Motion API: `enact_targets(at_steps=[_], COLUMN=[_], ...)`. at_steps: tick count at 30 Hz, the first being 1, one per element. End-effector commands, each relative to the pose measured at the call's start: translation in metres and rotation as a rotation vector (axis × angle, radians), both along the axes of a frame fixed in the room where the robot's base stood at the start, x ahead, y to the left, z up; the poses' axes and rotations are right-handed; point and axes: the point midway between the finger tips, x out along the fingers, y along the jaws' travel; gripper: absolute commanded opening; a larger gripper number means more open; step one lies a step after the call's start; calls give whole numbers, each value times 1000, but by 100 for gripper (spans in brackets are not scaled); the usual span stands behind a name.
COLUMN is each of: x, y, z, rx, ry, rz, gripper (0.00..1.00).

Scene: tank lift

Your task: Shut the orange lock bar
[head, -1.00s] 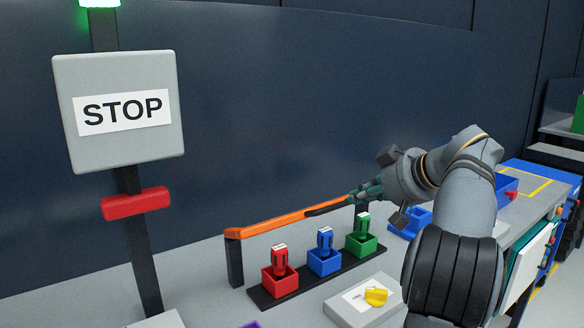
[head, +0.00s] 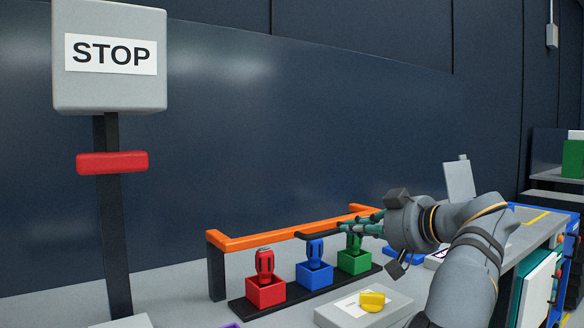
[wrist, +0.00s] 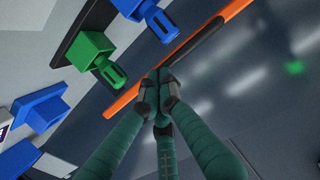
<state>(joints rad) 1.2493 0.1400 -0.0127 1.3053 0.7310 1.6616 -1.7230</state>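The orange lock bar (head: 262,237) runs lengthwise above a row of coloured blocks, its left end by a dark post (head: 217,272). A black grip (head: 319,236) shows on the near side of the bar. My gripper (head: 350,230) is at the right end of that grip, over the green block. In the wrist view my teal fingertips (wrist: 160,83) are drawn together against the bar (wrist: 126,103), just past the end of the black grip (wrist: 203,48). Whether they touch or pinch the bar is unclear. The bar's right support is hidden by my arm.
Red (head: 265,292), blue (head: 314,275) and green (head: 354,262) blocks with upright pieces stand on a black strip below the bar. In front is a grey box with a yellow knob (head: 372,301). A STOP sign (head: 110,55) on a post with a red block (head: 112,162) stands left.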

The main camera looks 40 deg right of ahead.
Motion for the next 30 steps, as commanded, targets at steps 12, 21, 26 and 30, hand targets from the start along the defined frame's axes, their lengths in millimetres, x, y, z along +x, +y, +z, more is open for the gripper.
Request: enact_targets(at_steps=[12,21,26,30], x=[0,-2,-17,-46], y=[0,2,5,8], z=[-1,25,29,12], rx=[1,-2,3,2], ry=[0,-1,1,0], rz=[0,6,6,7], gripper=[0,0,0,0])
